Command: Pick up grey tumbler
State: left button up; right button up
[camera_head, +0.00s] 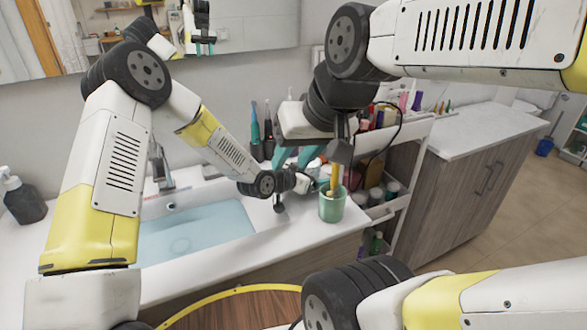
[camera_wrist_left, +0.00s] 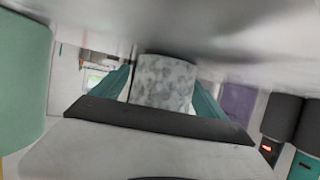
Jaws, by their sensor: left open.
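The grey tumbler (camera_wrist_left: 165,80), pale with a mottled pattern, shows in the left wrist view between the two teal fingers of my left gripper (camera_wrist_left: 163,95). The fingers are apart on either side of it; contact cannot be made out, and part of it is hidden by the gripper body. In the head view my left gripper (camera_head: 304,182) is low over the counter beside the green cup, and I cannot make out the tumbler there. My right gripper (camera_head: 296,157) hangs above and behind it, teal fingers apart and pointing down.
The green cup (camera_head: 332,205) holds yellow items and stands just right of my left gripper; it also shows in the left wrist view (camera_wrist_left: 20,80). The sink (camera_head: 195,232) is left, and a crowded shelf cart (camera_head: 395,200) is right.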

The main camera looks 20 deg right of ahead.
pick_arm(q)
jog(key=shift+s, duration=0.1)
jog(key=shift+c, duration=1.1)
jog(key=c, duration=1.4)
jog(key=shift+w+r, duration=0.1)
jog(key=shift+w, duration=0.15)
jog(key=shift+c, duration=0.7)
jog(key=shift+d+r, duration=0.1)
